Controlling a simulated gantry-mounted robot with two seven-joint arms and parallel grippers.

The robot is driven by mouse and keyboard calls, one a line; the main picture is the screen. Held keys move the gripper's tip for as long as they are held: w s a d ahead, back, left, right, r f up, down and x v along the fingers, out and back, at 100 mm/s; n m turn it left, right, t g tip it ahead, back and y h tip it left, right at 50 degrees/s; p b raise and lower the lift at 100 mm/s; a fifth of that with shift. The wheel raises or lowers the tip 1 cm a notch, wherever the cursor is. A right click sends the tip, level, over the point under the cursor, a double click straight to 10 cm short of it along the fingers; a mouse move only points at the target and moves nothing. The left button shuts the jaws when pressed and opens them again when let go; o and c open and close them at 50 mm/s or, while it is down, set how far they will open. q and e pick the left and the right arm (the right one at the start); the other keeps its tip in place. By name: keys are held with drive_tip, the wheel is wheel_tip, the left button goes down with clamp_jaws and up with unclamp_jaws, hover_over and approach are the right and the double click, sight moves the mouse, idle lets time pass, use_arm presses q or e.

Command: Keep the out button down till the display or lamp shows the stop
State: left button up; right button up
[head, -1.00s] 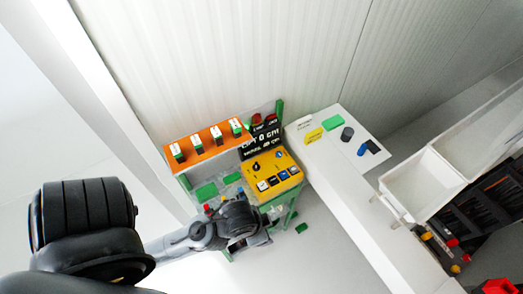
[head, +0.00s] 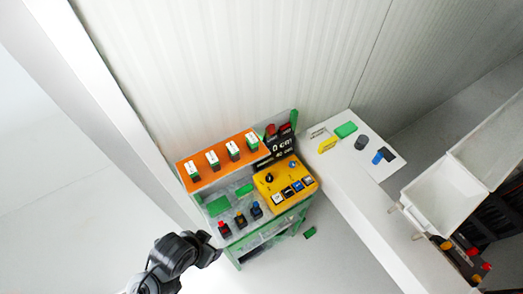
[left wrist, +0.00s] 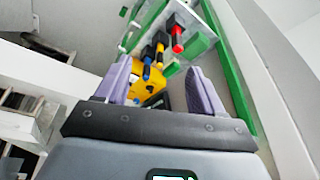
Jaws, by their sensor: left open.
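A yellow control box (head: 268,186) stands on the green-framed bench in the head view. It carries a black knob (head: 269,178), a blue knob (head: 292,165) and a row of small buttons (head: 292,190) whose labels are too small to read, so I cannot tell which is out. The black display (head: 281,150) behind it reads "0 cm", with a smaller line below. Two red lamps (head: 285,129) sit above it; I cannot tell if they are lit. My left gripper (head: 216,251) is open and empty, left of the bench front and apart from the box. Its fingers (left wrist: 160,88) show in the left wrist view.
Red, yellow and blue-topped levers (head: 240,220) stand between my left gripper and the box. An orange panel (head: 217,160) with several switches is behind. A white table (head: 345,180) with small blocks and a white bin (head: 440,195) lie to the right.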

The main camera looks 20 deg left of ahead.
use_arm(q)
drive_tip(key=shift+w+d, duration=0.1)
drive_tip(key=shift+c, duration=0.5)
clamp_jaws()
idle(0.8)
idle(0.4)
